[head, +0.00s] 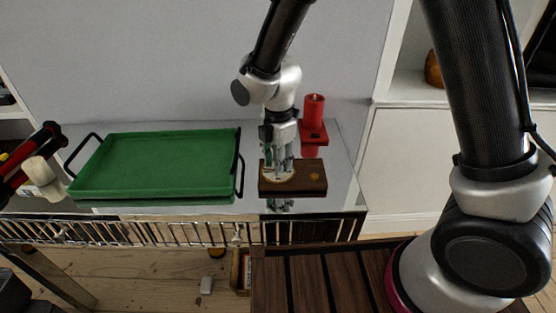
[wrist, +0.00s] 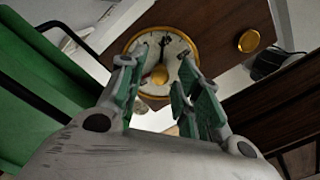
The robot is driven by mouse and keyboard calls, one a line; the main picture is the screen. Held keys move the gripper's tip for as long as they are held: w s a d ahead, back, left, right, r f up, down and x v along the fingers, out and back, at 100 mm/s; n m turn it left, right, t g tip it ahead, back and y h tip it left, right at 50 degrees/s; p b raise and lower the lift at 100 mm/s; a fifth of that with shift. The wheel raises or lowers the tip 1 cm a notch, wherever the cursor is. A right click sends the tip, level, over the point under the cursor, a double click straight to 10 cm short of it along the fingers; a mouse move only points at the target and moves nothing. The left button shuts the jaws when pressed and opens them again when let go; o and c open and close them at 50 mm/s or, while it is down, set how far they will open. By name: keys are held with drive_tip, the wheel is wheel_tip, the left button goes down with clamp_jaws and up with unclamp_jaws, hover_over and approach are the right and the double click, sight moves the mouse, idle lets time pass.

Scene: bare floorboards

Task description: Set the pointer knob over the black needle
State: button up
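A dark wooden block (head: 312,188) stands on the glossy table under my gripper (head: 281,166). A round dial (wrist: 176,45) with a white face and gold rim is set in it; it also shows partly in the head view (head: 268,177). A small dark mark, seemingly the black needle (wrist: 165,42), stands on the dial's upper middle. A gold piece, seemingly the pointer knob (wrist: 159,75), shows lower on the dial. My gripper (wrist: 157,68) is open, its fingers apart on either side of that gold piece. The fingers hide parts of the dial; where the knob points is unclear.
A round gold button (wrist: 249,40) sits on the block beside the dial, also in the head view (head: 314,177). A green tray (head: 155,165) with black handles lies to the left. A red candle (head: 314,107) in a red holder stands behind the block.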

clamp_jaws()
drive_tip(key=shift+m, duration=0.3)
drive_tip(key=m, duration=1)
drive_tip(key=shift+m, duration=0.4)
drive_tip(key=m, duration=1.3)
drive_tip(key=shift+m, duration=0.3)
